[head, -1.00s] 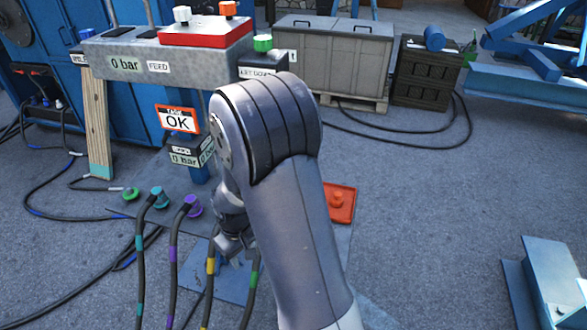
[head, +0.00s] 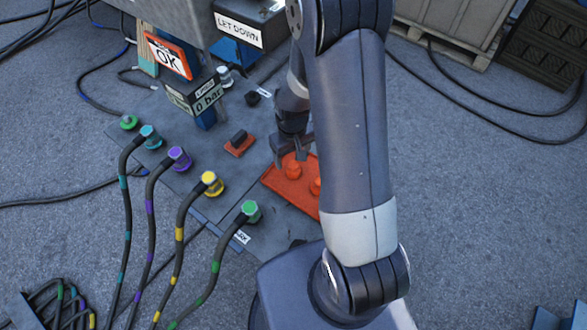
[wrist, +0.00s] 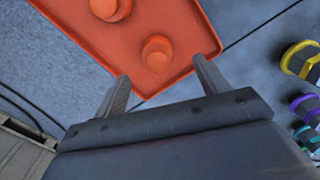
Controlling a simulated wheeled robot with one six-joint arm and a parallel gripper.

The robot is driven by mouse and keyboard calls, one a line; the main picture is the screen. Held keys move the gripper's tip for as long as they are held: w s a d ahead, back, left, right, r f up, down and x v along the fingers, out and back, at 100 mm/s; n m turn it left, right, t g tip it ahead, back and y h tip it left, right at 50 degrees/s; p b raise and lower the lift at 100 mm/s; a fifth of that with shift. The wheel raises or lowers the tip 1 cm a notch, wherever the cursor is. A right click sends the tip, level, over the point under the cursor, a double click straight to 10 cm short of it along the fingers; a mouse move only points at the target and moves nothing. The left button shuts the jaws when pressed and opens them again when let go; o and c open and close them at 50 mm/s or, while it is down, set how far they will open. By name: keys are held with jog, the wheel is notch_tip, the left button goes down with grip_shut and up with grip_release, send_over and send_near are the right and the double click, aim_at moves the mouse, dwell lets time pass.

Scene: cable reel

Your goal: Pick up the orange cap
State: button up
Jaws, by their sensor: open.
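Two round orange caps sit on a flat orange-red tray (head: 277,184) on the floor plate. In the head view, one cap (head: 292,169) is by my gripper (head: 291,157), and the other cap (head: 316,186) is partly hidden by my arm. In the wrist view, the nearer cap (wrist: 158,52) lies ahead of the gap between my open fingers (wrist: 163,78). The farther cap (wrist: 110,9) is cut by the top edge. My fingers are over the tray's near corner and hold nothing. I cannot tell whether they touch the tray.
Hoses with teal, purple (head: 179,158), yellow (head: 211,183) and green (head: 250,211) ends stand left of the tray. A small red block with a dark handle (head: 238,142) lies nearby.

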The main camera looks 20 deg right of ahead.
aim_at(294, 164)
jog(key=shift+d+f, duration=0.1)
jog(key=shift+f, duration=0.55)
jog(key=shift+d+f, duration=0.1)
jog(key=shift+f, duration=2.5)
jog(key=shift+c, duration=0.4)
jog(key=c, duration=1.1)
